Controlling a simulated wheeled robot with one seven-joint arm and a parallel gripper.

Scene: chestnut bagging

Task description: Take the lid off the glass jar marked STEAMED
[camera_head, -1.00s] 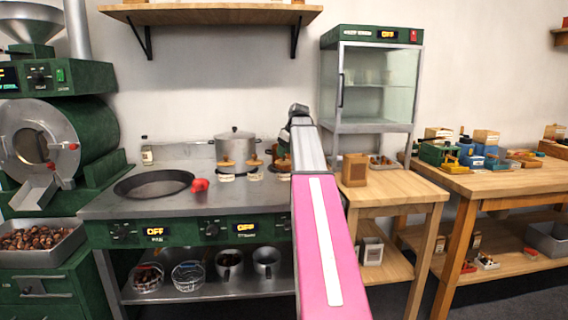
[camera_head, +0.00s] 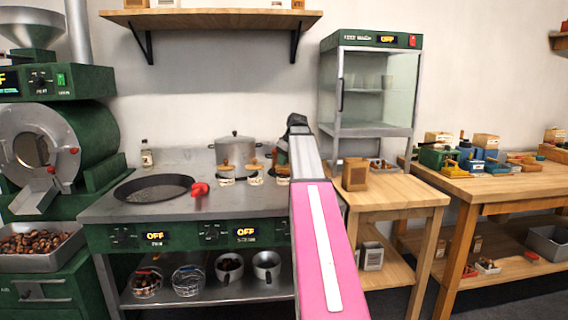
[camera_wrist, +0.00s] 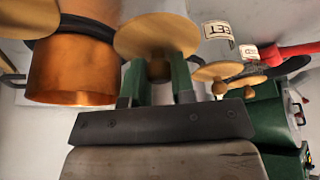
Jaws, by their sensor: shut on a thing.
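My gripper (camera_wrist: 157,85) has its green fingers shut on the knob of a round wooden lid (camera_wrist: 155,33) in the wrist view. The jar below this lid is hidden there, so I cannot tell whether the lid is seated or raised. Two other lidded jars stand beside it; the nearer label (camera_wrist: 219,43) ends in "EET", and the farther label is too small to read. In the head view, a left jar (camera_head: 226,177), a middle jar (camera_head: 255,178) and a right jar (camera_head: 282,179) stand on the counter. My arm partly covers the right one. No STEAMED mark is readable.
A copper pot (camera_wrist: 70,68) is close to my gripper in the wrist view. A steel pot (camera_head: 234,150) stands behind the jars. A black pan (camera_head: 152,188) with a red handle lies left. A glass cabinet (camera_head: 372,90) and wooden box (camera_head: 355,174) are right of my arm.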

